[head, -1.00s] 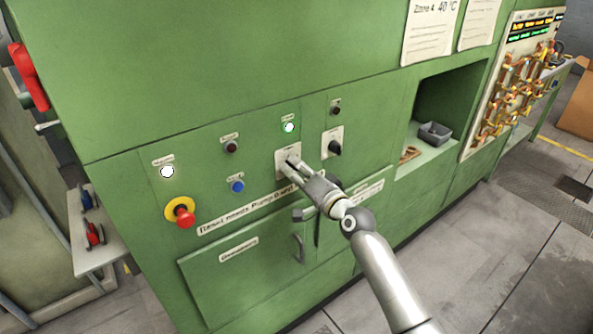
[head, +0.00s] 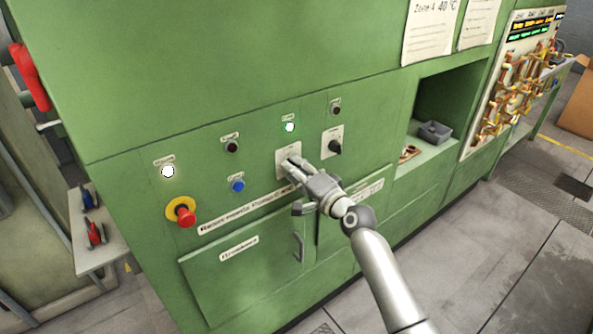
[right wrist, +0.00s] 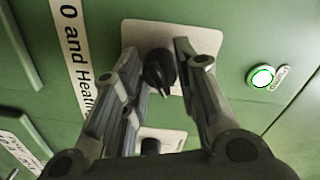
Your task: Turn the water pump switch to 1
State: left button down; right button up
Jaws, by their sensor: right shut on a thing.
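A black rotary switch (right wrist: 159,68) on a pale square plate shows between my right gripper's fingers in the right wrist view. Its pointed end faces the bottom of that view. My right gripper (head: 288,162) is shut on this switch, fingers on either side of it. In the head view the fingers hide the knob, and only its plate (head: 282,152) shows. The plate's markings are too small to read. A second black switch (head: 335,147) on a similar plate sits to the right, and nothing touches it. My left gripper is not in view.
A lit green lamp (head: 289,127) sits above the gripped switch. A blue button (head: 237,185), a red emergency button (head: 185,216) and a lit white lamp (head: 168,172) are to the left. A handle (head: 299,247) sticks out below. An open niche (head: 455,105) is to the right.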

jog(key=o, duration=1)
jog(key=v, duration=1.2)
jog(key=shift+f, duration=0.1)
